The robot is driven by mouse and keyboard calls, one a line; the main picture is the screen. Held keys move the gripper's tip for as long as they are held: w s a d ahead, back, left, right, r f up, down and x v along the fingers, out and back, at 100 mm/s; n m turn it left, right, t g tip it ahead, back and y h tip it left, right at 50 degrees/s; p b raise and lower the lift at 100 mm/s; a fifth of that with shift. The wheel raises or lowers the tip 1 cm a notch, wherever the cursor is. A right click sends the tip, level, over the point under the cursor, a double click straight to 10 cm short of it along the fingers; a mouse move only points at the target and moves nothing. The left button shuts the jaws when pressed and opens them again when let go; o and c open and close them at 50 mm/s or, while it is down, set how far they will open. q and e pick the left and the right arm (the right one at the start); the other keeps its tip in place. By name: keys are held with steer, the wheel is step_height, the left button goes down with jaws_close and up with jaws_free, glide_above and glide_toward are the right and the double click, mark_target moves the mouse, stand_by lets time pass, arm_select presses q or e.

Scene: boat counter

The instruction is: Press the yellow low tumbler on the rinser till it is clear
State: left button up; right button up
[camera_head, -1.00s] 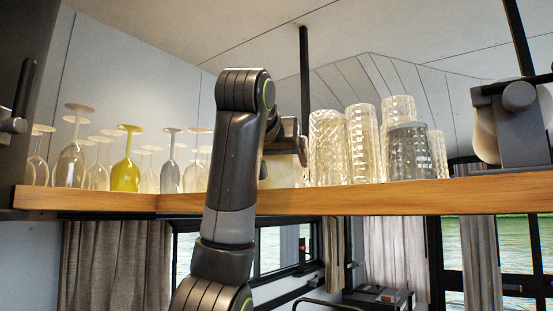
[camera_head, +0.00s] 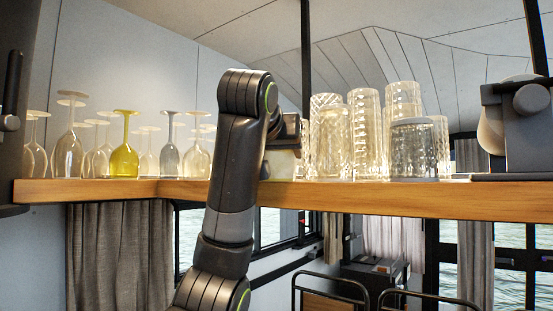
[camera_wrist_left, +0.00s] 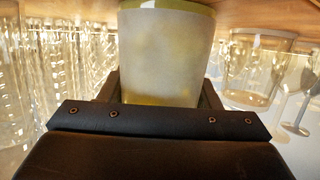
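The low tumbler (camera_wrist_left: 165,55) fills the middle of the left wrist view. It looks cloudy and frosted, with a yellow-olive band at the picture's top edge and a yellow tint inside. The fingers of my left gripper (camera_wrist_left: 160,92) lie along both its sides with no clear gap. In the head view my left gripper (camera_head: 288,130) is at the wooden shelf, and the pale tumbler (camera_head: 279,166) shows just below it, partly hidden by my arm. I cannot tell whether it touches the shelf. The rinser is not recognisable in these frames. My right gripper is not in view.
Tall patterned glasses (camera_head: 330,140) and a greyish tumbler (camera_head: 413,150) stand close right of my gripper on the shelf (camera_head: 400,200). Upturned stemmed glasses, one yellow (camera_head: 125,158), stand to the left. A dark device (camera_head: 515,125) sits at the far right.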

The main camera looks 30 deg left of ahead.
arm_select(q)
steer(key=c, duration=0.6)
steer(key=shift+o, duration=0.2)
steer(key=shift+r, duration=0.15)
